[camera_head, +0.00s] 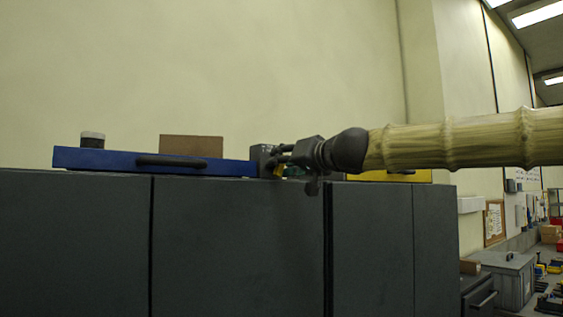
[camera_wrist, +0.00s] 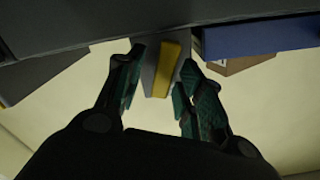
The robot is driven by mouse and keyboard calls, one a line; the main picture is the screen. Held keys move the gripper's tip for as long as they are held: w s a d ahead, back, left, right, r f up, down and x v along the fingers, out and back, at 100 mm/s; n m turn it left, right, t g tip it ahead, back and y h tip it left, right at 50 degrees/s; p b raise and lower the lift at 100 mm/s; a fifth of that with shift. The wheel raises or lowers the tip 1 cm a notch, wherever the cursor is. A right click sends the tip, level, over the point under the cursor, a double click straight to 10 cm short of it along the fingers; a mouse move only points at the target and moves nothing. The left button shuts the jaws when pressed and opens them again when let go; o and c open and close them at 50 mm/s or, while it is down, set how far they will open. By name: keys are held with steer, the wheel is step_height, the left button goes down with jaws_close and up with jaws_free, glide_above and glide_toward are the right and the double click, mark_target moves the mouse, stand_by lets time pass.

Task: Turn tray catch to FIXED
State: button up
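The tray catch shows as a grey block (camera_head: 262,160) at the right end of the blue tray (camera_head: 112,160) in the head view. In the wrist view its yellow lever (camera_wrist: 166,68) stands out from the grey block (camera_wrist: 149,74), beside the blue tray (camera_wrist: 262,36). My gripper (camera_head: 284,164) is at the block, reaching in from the right. In the wrist view my gripper (camera_wrist: 162,62) is open, with one teal finger on each side of the lever. A gap shows at the left finger; whether the right finger touches the lever cannot be told. The catch's markings are not readable.
A dark, white-topped cup (camera_head: 92,140) and a brown box (camera_head: 191,146) stand at the blue tray, which has a black handle (camera_head: 170,161). A yellow tray (camera_head: 390,176) lies right of my gripper. All sit atop dark grey cabinets (camera_head: 235,245). The space above is clear.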

steer(key=shift+w+a, duration=0.3)
steer(key=shift+w, duration=0.15)
jaws_close()
steer(key=shift+m, duration=0.3)
steer(key=m, duration=0.6)
steer(key=shift+w+d+f, duration=0.15)
steer(key=shift+d+f, duration=0.05)
steer(key=shift+f, duration=0.1)
steer(key=m, duration=0.6)
steer(key=shift+f, duration=0.3)
